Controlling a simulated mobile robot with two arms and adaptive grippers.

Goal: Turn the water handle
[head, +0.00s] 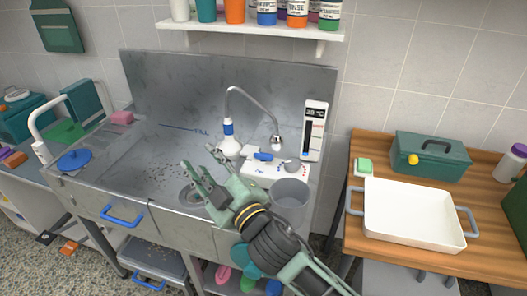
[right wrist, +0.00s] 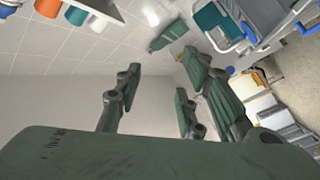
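The blue water handle (head: 263,156) lies on a white control panel (head: 262,171) at the back right of the steel sink. A grey round knob (head: 291,167) with red and blue marks sits beside it. A curved spray hose (head: 252,94) rises from a white and blue base (head: 228,141), and its silver head (head: 277,142) hangs above the panel. My right gripper (head: 199,160) is open and empty over the sink basin, left of and apart from the handle. Its spread fingers also show in the right wrist view (right wrist: 160,95). My left gripper is out of view.
A grey cup (head: 290,201) stands just in front of the panel, close to my right arm. A temperature display (head: 314,130) stands behind the panel. A wooden table (head: 410,256) with a white tray (head: 413,244) and green box (head: 431,157) is at right.

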